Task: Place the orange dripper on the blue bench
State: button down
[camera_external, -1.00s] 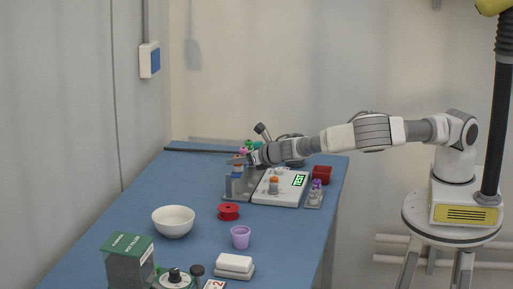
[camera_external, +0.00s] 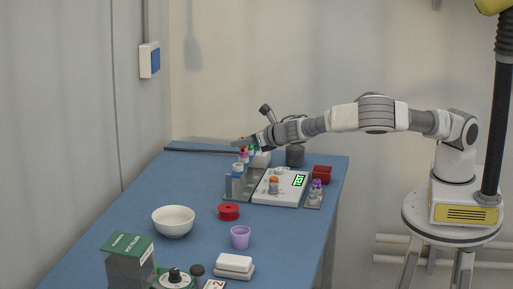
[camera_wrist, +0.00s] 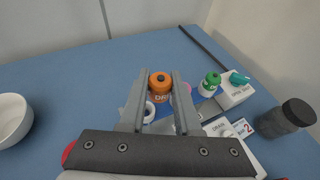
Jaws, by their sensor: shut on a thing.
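The orange dripper (camera_wrist: 160,90) is a small bottle with an orange cap and a label, upright between my fingers in the wrist view. My gripper (camera_wrist: 163,95) is shut on it. In the external view my gripper (camera_external: 242,142) is above the far part of the bench, over the grey rack (camera_external: 229,194); the held dripper is hard to make out there. The blue bench (camera_external: 185,189) has bare surface at the left and in the middle; it also fills much of the wrist view (camera_wrist: 80,90).
A white scale (camera_external: 268,196) bears another orange-topped item (camera_external: 273,185). A white bowl (camera_external: 173,221), red spool (camera_external: 229,211) and purple cup (camera_external: 240,236) stand nearer. A green-capped bottle (camera_wrist: 211,82) and dark jar (camera_wrist: 288,118) are right of my fingers. A dark rod lies behind.

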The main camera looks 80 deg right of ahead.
jog(key=s+d+r, duration=0.6)
jog(key=d, duration=0.2)
jog(key=b, duration=2.3)
send_over(264, 230)
notch_tip(264, 230, down, 16)
jog(key=shift+f, duration=0.1)
jog(key=shift+a+f, duration=0.1)
jog(key=shift+f, duration=0.05)
jog(key=shift+f+b, duration=1.05)
jog(key=shift+f, duration=0.8)
jog(key=shift+f, duration=0.15)
jog(key=c, duration=0.6)
grip_release()
